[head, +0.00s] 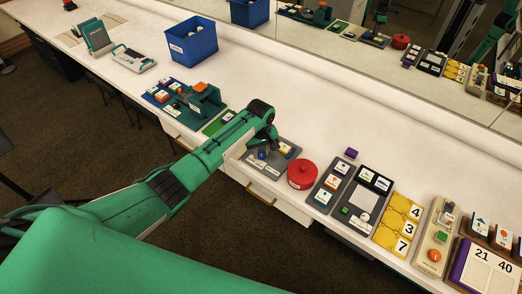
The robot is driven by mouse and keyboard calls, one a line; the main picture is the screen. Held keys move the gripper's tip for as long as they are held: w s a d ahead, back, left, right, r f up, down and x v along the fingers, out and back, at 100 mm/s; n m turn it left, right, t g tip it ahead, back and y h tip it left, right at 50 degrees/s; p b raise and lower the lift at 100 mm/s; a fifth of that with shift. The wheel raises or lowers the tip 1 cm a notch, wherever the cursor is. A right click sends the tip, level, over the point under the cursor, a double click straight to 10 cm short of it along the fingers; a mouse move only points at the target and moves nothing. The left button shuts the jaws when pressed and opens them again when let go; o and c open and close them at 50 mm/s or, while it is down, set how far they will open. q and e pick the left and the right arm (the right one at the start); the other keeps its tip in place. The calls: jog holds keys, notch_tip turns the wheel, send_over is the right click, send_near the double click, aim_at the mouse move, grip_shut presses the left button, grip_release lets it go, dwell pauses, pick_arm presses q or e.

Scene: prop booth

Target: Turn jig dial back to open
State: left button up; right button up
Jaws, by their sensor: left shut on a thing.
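The jig looks to be the grey board (292,162) on the counter, just left of a round red container. It carries a blue knob-like part (262,155), which may be the dial, and a yellowish part (285,149). My left gripper (270,146) reaches down over this board from the left. It is shut on a small part there, probably the dial. The fingers and my arm partly hide this part, and its turned position cannot be read. My right gripper is not in view.
The red container (302,173) stands close on the board's right. A green board (219,122) lies left, partly behind my arm. Farther left are a blue bin (193,43) and a dark board with blocks (186,100). Panels and yellow number tiles (398,228) line the right. The back counter is clear before a mirror.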

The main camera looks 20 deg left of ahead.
pick_arm(q)
jog(key=shift+r+m+p, duration=0.15)
jog(key=shift+m+p, duration=0.55)
jog(key=shift+m, duration=0.3)
jog(key=m+p, duration=0.1)
jog(key=m, duration=0.1)
jog(key=shift+m, duration=0.4)
jog(key=m+p, duration=0.1)
jog(key=m, duration=0.4)
jog(key=shift+p, duration=0.4)
jog(key=m, duration=0.4)
jog(key=shift+w+m, duration=0.1)
jog(key=shift+m, duration=2.6)
jog(key=o, duration=1)
jog(key=shift+c, duration=0.2)
